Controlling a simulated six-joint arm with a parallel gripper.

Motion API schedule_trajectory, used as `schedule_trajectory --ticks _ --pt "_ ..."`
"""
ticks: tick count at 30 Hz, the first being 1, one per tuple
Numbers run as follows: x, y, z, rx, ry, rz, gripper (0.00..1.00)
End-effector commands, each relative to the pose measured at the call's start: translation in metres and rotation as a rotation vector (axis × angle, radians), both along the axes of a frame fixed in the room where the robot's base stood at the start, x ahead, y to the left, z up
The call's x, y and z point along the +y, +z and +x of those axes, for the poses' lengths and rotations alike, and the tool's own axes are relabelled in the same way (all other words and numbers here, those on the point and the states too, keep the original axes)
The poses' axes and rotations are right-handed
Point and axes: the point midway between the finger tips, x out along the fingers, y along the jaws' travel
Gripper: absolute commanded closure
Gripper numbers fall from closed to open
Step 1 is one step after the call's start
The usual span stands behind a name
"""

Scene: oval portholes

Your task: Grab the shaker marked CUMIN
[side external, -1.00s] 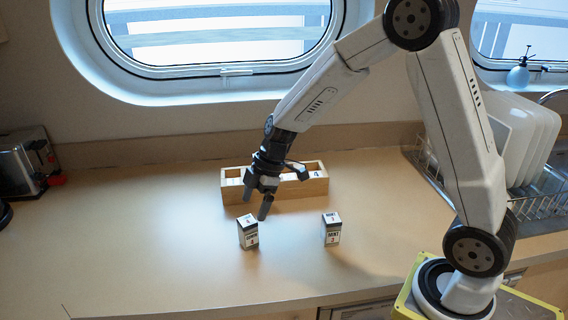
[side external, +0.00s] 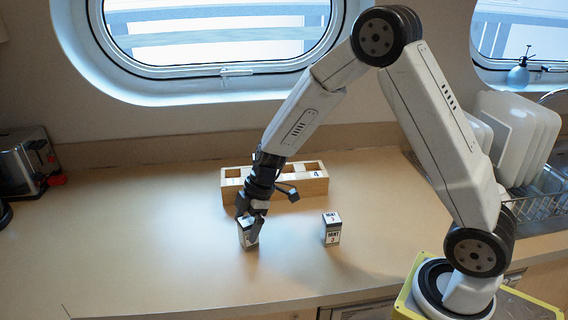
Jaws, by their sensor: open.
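A small dark-and-white box-shaped shaker (side external: 249,240) stands upright on the counter at centre left; its label is mostly covered and I cannot read it. My gripper (side external: 248,220) points down at this shaker, with its open fingers at the shaker's upper part. Whether the fingers touch it I cannot tell. A second shaker (side external: 331,229), marked MINT with a 3, stands upright to the right, apart from my gripper.
A wooden rack (side external: 313,188) with compartments, one marked 4, stands behind the shakers. A toaster (side external: 22,163) is at far left. A dish rack (side external: 540,207) with white plates stands at right. The front counter is clear.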

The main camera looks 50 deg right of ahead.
Motion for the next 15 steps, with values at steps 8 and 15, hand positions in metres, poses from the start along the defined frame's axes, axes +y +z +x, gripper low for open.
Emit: schedule_trajectory --ticks 8,15 --pt "0.0055 -0.0146 0.0025 0.000 0.000 -0.001 0.00" --pt "0.0055 -0.0146 0.0024 0.000 0.000 -0.001 0.00"
